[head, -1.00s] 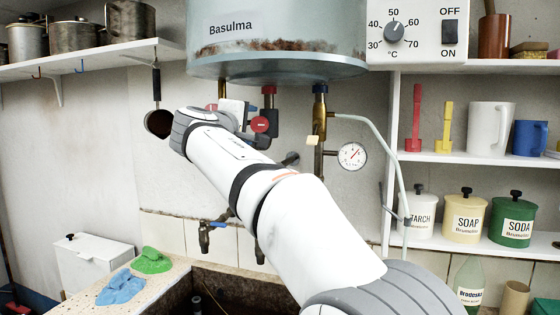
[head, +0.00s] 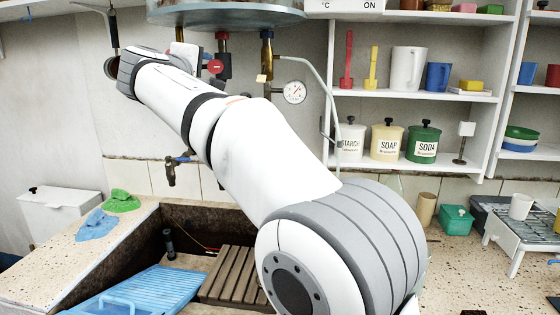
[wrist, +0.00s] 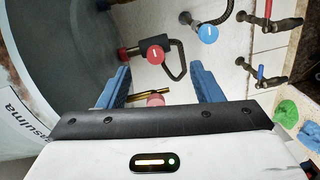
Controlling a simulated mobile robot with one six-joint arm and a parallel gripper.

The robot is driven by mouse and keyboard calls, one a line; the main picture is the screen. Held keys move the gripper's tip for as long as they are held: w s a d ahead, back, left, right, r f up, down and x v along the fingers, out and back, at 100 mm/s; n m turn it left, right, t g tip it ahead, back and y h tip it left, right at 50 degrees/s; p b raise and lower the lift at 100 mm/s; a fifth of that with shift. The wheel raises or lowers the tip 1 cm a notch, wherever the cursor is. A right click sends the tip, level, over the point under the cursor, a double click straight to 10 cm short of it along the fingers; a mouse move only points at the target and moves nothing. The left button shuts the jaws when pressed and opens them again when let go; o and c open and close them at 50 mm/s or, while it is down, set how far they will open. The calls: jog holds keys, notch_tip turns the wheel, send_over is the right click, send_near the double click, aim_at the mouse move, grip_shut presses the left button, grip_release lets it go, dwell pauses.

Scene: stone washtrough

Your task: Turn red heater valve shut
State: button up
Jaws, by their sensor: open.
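The red heater valve (head: 215,67) has a round red knob under the heater tank (head: 225,12), beside my wrist in the head view. In the wrist view its red knob (wrist: 155,54) has a white mark and sits on a dark body with a looped handle. My gripper (wrist: 161,72) is open, its two blue fingers on either side of the space below the knob in the picture. I cannot tell whether the fingers touch the valve. The head view mostly hides the fingers. Another red part on a brass pipe (wrist: 155,99) shows between the fingers, partly hidden.
A blue round knob (wrist: 207,33) is near the right finger. Wall taps (wrist: 262,75) stand farther right. A pressure gauge (head: 294,92) and a pipe are right of the valve in the head view.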

jog(key=s+d+f+m+g+h+p, duration=0.1)
jog(key=s+d+f+m+g+p, duration=0.2)
jog(key=d+f, duration=0.65)
jog(key=s+d+f+m+g+p, duration=0.1)
jog(key=s+d+f+m+g, duration=0.35)
jog(key=d, duration=0.85)
jog(key=s+d+f+m+g+y+p, duration=0.1)
jog(key=s+d+f+m+g, duration=0.2)
jog(key=s+f, duration=0.8)
jog(key=s+d+f+m+g+y+p, duration=0.1)
jog(key=s+d+f+m+g+y, duration=0.1)
jog(key=s+d+f, duration=0.4)
jog(key=s+f+m+g, duration=0.1)
jog(key=s+f, duration=0.3)
jog(key=s, duration=0.4)
jog(key=shift+d+f+m+g+y+p, duration=0.3)
jog(key=shift+f+m+g+p, duration=0.05)
jog(key=shift+f+g, duration=0.1)
